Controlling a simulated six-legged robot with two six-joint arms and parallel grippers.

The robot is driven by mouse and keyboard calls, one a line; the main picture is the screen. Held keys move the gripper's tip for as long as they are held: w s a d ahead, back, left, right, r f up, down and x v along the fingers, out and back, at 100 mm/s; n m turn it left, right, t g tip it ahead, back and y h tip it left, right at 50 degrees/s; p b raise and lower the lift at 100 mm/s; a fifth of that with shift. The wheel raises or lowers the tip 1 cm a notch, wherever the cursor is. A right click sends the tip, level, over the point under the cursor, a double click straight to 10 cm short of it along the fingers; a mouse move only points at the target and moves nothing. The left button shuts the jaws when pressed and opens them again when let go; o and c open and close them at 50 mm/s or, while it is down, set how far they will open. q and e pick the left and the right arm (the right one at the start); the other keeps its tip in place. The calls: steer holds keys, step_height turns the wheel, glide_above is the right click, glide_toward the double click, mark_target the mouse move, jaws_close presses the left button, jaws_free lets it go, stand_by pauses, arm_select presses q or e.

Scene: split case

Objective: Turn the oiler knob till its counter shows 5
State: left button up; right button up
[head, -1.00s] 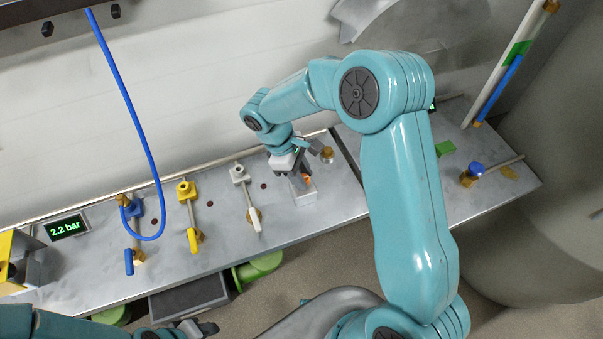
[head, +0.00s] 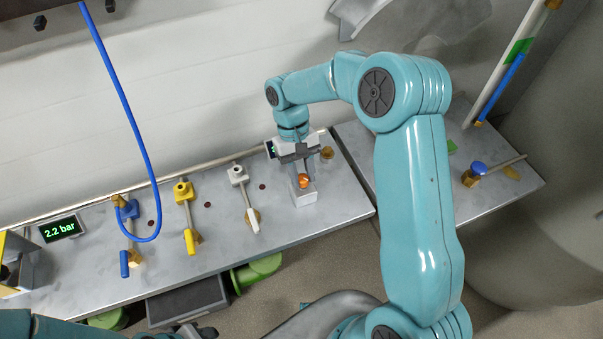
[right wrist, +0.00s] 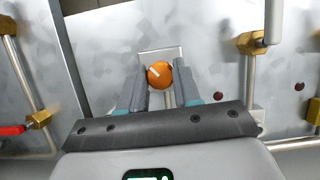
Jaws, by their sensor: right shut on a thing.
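The orange oiler knob (head: 304,181) sits on a small pale block on the metal bench. In the right wrist view the knob (right wrist: 160,74) shows a white pointer mark toward the upper left. My right gripper (head: 303,178) comes down on it from above, shut on it with one finger on each side. The green counter display (right wrist: 148,174) is cut off by the lower picture edge. In the head view it is mostly hidden behind the gripper, so its number cannot be read. My left gripper (head: 198,331) is at the bottom edge, partly cut off, away from the knob.
A white-handled valve (head: 246,198), a yellow one (head: 188,215) and a blue one (head: 127,235) stand left of the knob. A gauge (head: 60,229) reads 2.2 bar. A brass fitting (head: 327,153) is close right of my gripper. A blue hose (head: 117,105) hangs at left.

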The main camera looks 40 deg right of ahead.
steer(key=m, duration=0.2)
steer(key=m+y, duration=0.1)
steer(key=m, duration=0.2)
steer(key=shift+d+t+y+b, duration=0.1)
steer(key=shift+t+y+b, duration=0.2)
steer(key=shift+t+b, duration=0.1)
steer(key=shift+m, duration=0.3)
steer(key=o, duration=1.1)
steer(key=shift+c, duration=0.2)
steer(key=p+v, duration=0.1)
steer(key=v, duration=1.5)
steer(key=shift+d+r, duration=0.2)
steer(key=shift+d, duration=0.05)
steer(key=shift+s, duration=0.1)
